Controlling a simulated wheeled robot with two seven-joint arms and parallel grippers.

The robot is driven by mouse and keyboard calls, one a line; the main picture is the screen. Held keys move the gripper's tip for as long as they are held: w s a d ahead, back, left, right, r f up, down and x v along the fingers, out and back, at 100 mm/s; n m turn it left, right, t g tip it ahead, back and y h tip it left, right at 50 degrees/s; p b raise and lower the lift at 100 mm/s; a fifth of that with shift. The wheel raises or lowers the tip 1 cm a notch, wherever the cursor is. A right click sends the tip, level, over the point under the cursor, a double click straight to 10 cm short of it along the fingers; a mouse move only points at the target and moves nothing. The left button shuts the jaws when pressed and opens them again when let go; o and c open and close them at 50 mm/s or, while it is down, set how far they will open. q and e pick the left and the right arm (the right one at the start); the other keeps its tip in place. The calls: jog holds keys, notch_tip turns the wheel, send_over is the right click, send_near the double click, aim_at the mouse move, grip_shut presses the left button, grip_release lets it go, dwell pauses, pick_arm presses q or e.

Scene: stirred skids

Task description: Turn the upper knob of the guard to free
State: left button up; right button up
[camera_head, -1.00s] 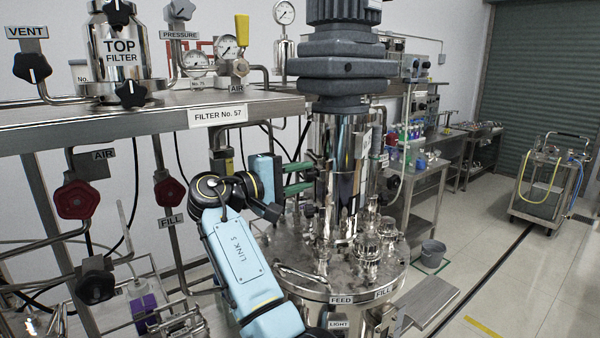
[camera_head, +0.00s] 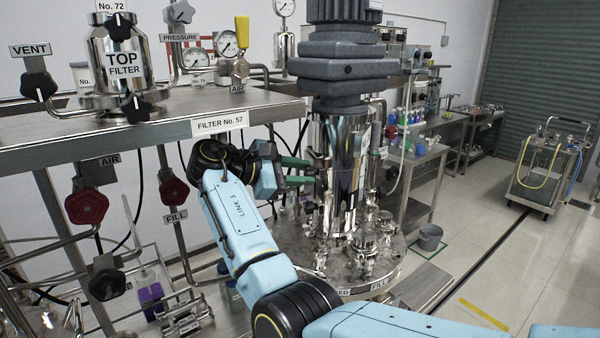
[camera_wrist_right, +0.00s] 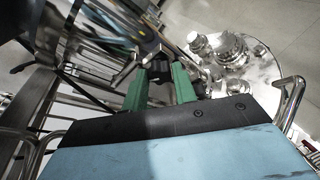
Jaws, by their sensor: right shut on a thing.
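The guard (camera_head: 345,190) is the polished steel cylinder below the dark motor, standing above the round vessel lid. My right gripper (camera_head: 307,172) reaches it from the left with its green fingers at the guard's upper left side. In the right wrist view the two green fingers (camera_wrist_right: 160,78) are shut on a small dark knob (camera_wrist_right: 159,66), the upper knob. The fingers hide most of this knob in the head view, and its angle cannot be read. A small black knob (camera_head: 310,207) shows lower on the guard's left side. My left gripper is not in view.
The vessel lid (camera_head: 290,240) carries several steel fittings close to the guard. The filter shelf (camera_head: 120,133), with the top filter (camera_head: 118,58) and gauges, stands left of my arm. Red valve knobs (camera_head: 87,207) hang below it.

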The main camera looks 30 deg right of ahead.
jog(key=n, duration=0.1)
jog(key=n+g+y, duration=0.1)
jog(key=n, duration=0.1)
jog(key=shift+w+r+g, duration=0.1)
jog(key=shift+w+g, duration=0.05)
jog(key=shift+g, duration=0.15)
jog(key=n+g, duration=0.2)
jog(key=n, duration=0.1)
jog(key=shift+w+n+y, duration=0.15)
jog(key=shift+n+y, duration=0.15)
dwell(0.5)
jog(key=o, duration=1)
jog(key=shift+c, duration=0.2)
